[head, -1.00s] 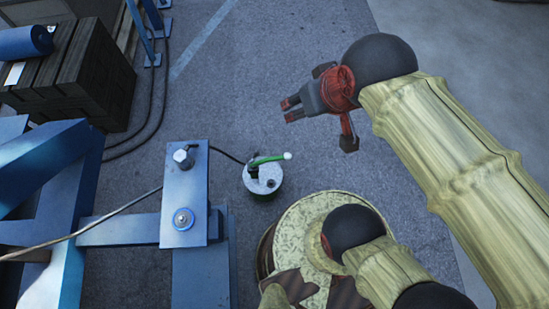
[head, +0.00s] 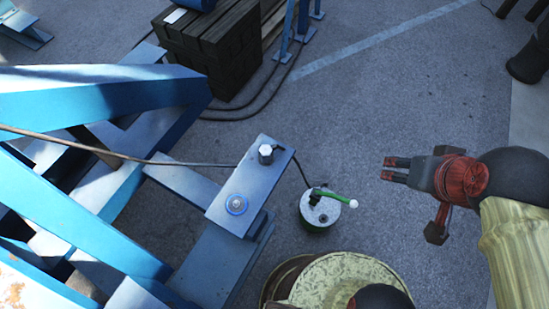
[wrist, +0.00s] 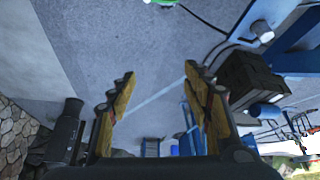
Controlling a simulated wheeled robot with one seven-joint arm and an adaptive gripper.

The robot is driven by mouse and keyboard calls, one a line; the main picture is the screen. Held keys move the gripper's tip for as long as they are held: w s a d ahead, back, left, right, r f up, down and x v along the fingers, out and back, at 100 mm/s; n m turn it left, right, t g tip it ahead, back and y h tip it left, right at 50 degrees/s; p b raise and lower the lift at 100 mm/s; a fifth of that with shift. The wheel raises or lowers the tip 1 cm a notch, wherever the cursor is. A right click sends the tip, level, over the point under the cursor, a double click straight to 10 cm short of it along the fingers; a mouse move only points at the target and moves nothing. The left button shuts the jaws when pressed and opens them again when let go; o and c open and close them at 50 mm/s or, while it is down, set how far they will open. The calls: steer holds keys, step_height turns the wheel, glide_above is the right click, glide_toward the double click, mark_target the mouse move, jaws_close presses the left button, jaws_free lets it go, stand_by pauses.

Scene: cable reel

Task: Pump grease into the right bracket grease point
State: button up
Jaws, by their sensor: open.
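The grease pump is a round pot (head: 320,214) on the floor with a grey-white top. Its green lever (head: 334,196) ends in a white knob and points right. To its left, a blue bracket plate (head: 250,183) carries a silver bolt-like fitting (head: 266,154) at its far end and a round blue-ringed fitting (head: 237,205) nearer me. I cannot tell which is the grease point. My gripper (head: 392,170) is open and empty, in the air right of the pump and apart from it. The wrist view shows its spread fingers (wrist: 160,88) and a bit of green lever (wrist: 164,2) at the top edge.
Blue frame beams (head: 100,95) fill the left side. A dark hose (head: 110,150) runs to the bracket, and another stretch reaches the pump. A stack of dark timber (head: 215,50) stands at the back. Open floor (head: 400,80) lies behind and right of the pump.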

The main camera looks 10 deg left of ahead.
steer(key=shift+c, duration=1.2)
